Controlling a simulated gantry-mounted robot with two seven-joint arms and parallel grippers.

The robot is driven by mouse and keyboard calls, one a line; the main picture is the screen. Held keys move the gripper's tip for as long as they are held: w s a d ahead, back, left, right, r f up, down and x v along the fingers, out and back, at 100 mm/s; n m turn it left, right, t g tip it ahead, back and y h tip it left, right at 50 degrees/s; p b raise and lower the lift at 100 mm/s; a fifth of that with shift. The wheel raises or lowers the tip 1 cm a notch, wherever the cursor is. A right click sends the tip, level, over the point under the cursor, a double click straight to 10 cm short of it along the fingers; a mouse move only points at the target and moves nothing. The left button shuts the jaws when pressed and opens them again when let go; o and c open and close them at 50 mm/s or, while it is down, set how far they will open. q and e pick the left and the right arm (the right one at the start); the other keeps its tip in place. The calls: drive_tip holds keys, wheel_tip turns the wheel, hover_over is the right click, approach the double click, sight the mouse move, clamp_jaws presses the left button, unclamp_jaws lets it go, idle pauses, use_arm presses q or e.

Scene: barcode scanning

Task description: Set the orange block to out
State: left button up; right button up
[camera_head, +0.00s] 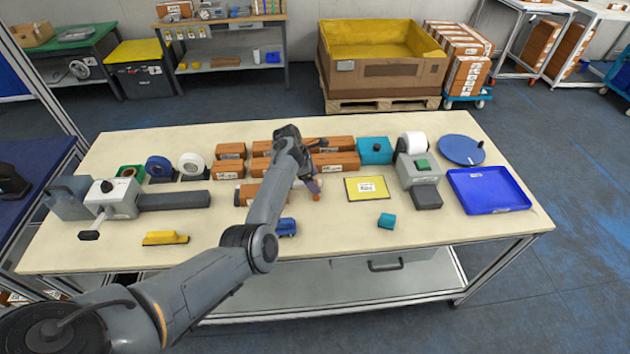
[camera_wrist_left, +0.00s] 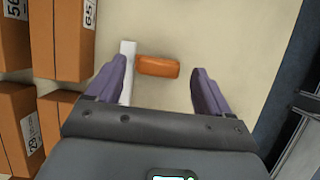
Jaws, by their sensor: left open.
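The orange block (camera_wrist_left: 158,66) is a small rounded bar lying on the tabletop in the left wrist view. It shows between the two fingers of my left gripper (camera_wrist_left: 160,70), which is open. The fingers stand on either side of it, apart from it, and a white strip (camera_wrist_left: 127,72) lies beside its left end. In the head view my left gripper (camera_head: 313,184) points down at the middle of the table, and a small orange patch (camera_head: 317,197) shows at its fingertips. The arm hides part of this area. I cannot tell the height of the fingertips. My right gripper is not in view.
Several brown cartons (camera_head: 340,160) stand behind the gripper. A blue tray (camera_head: 490,190) sits at the right end. A blue object (camera_head: 287,227) is near the front edge.

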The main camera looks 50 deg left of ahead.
use_arm(q)
drive_tip(key=p+v, duration=0.1)
drive_tip(key=v, duration=0.8)
drive_tip(key=shift+w, duration=0.1)
